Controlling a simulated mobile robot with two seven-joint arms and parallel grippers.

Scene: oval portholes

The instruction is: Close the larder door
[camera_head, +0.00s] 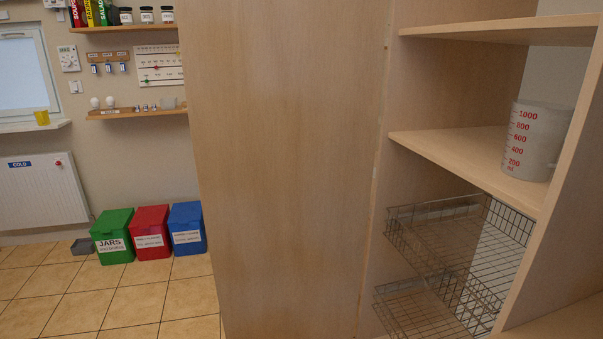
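The larder door (285,170) is a tall light-wood panel filling the middle of the head view. It stands open, to the left of the larder's interior. The larder (450,147) shows wooden shelves at the right, with a measuring jug (535,142) on the middle shelf. Wire baskets (425,300) sit below that shelf. The door's top and bottom edges are outside the view, and no handle shows on the visible face. Neither of my grippers is in view.
Green (113,236), red (151,232) and blue (187,228) bins stand along the back wall. A radiator (42,190) hangs at the left under a window. Small wall shelves (135,113) hold little items. The tiled floor (120,300) at the lower left is clear.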

